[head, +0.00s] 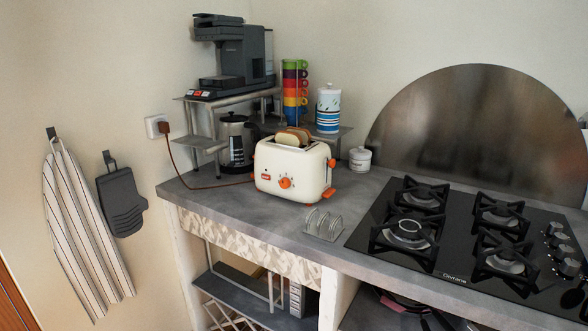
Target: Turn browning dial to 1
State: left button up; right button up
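A cream toaster (304,170) with orange feet and trim stands upright on the grey counter, with slices of bread showing in its top slots. Its orange browning dial (285,182) sits low in the middle of the front face; small marks surround it but are too small to read, so I cannot tell its setting. An orange lever (331,163) shows at the toaster's right end. Neither of my grippers is in view.
A brown cord runs from the wall socket (155,126) toward the toaster. Counter (215,205) left and front is clear.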

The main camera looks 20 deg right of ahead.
aim_at(285, 183)
jog(key=k, duration=0.65)
jog(key=u, duration=0.75)
jog(key=i, duration=1.35)
jog(key=z, duration=0.85)
jog(key=i, duration=0.3)
jog(key=u, duration=0.05)
